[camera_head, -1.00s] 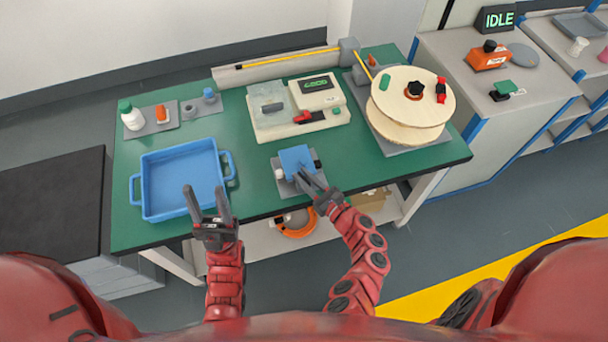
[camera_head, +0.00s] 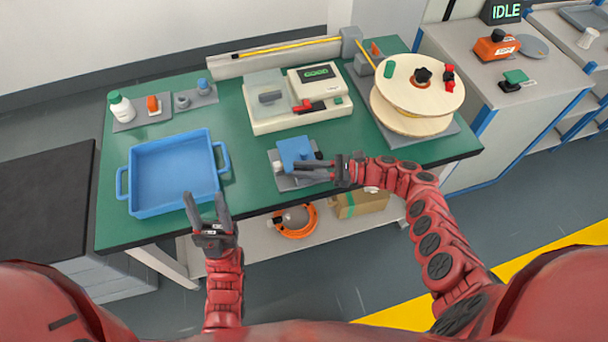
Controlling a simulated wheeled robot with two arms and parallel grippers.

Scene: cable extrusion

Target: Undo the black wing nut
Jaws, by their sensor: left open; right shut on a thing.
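A small fixture with a blue block (camera_head: 293,151) on a grey plate (camera_head: 284,183) stands at the table's front middle. A small dark part (camera_head: 318,155) shows at the block's right side. A black lobed knob (camera_head: 423,75) sits on the hub of the wooden spool (camera_head: 432,92). I cannot tell which of these is the wing nut. My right gripper (camera_head: 303,169) comes from the right, its fingers level at the blue block's front, shut on a part of the fixture that they mostly hide. My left gripper (camera_head: 205,205) is open and empty near the blue tray's front right.
A blue tray (camera_head: 133,206) lies at the left. Behind the fixture stands a pale device (camera_head: 316,118) with a green display. Small plates with a bottle (camera_head: 121,107) are at the back left. Green table (camera_head: 247,195) is bare between tray and fixture.

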